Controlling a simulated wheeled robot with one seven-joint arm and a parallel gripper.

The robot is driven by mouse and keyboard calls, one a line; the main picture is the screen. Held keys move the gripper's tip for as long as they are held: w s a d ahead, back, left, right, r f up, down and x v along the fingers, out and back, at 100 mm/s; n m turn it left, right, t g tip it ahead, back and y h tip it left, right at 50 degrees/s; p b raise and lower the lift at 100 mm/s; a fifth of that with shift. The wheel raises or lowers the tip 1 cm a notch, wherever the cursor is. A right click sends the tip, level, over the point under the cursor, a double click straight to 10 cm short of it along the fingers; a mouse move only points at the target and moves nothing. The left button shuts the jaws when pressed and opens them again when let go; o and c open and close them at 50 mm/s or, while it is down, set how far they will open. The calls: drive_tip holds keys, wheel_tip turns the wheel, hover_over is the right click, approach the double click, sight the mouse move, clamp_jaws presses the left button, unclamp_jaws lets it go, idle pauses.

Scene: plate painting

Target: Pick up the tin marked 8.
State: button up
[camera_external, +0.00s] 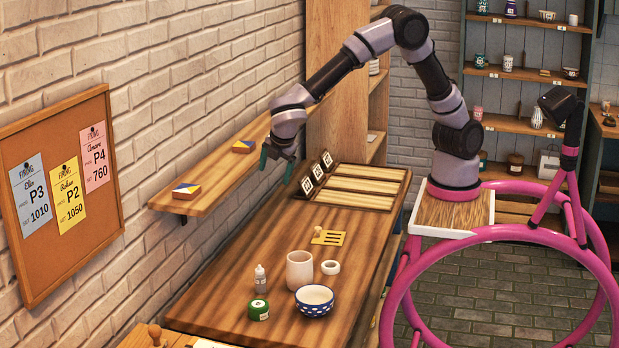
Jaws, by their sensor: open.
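A small round green tin (258,310) with a pale label stands near the front of the wooden table. The mark on its label is too small to read, so I cannot tell whether it is an 8. My gripper (276,169) is open and empty, pointing down. It is high above the far left part of the table, near the wall shelf and well away from the green tin.
Close to the tin are a small bottle (260,279), a beige cup (299,270), a white ring (330,267) and a blue spotted bowl (314,301). Behind them lies a yellow slotted piece (328,237). A slatted rack (358,192) with marked cards stands at the back. The table's middle left is clear.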

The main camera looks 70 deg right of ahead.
drive_tip(key=s+a+f+n+t+h, duration=0.1)
drive_tip(key=s+a+f+n+t, duration=0.1)
drive_tip(key=a+f+n, duration=0.4)
drive_tip(key=s+a+f+n+t+h, duration=0.1)
drive_tip(key=s+a+f+n+t, duration=0.1)
drive_tip(key=a+f, duration=0.7)
drive_tip(key=n+t+y, duration=0.2)
drive_tip(key=n+t, duration=0.3)
drive_tip(key=n, duration=0.3)
approach(262, 306)
drive_tip(key=shift+w+d+r, duration=0.1)
drive_tip(key=shift+w+r, duration=0.25)
drive_tip(key=shift+w, duration=0.25)
drive_tip(key=shift+f, duration=0.2)
drive_tip(key=x, duration=0.5)
drive_tip(key=shift+w+f, duration=0.1)
drive_tip(key=x, duration=0.5)
drive_tip(key=shift+d+f, duration=0.2)
drive_tip(key=shift+f, duration=0.15)
drive_tip(key=c, duration=1.3)
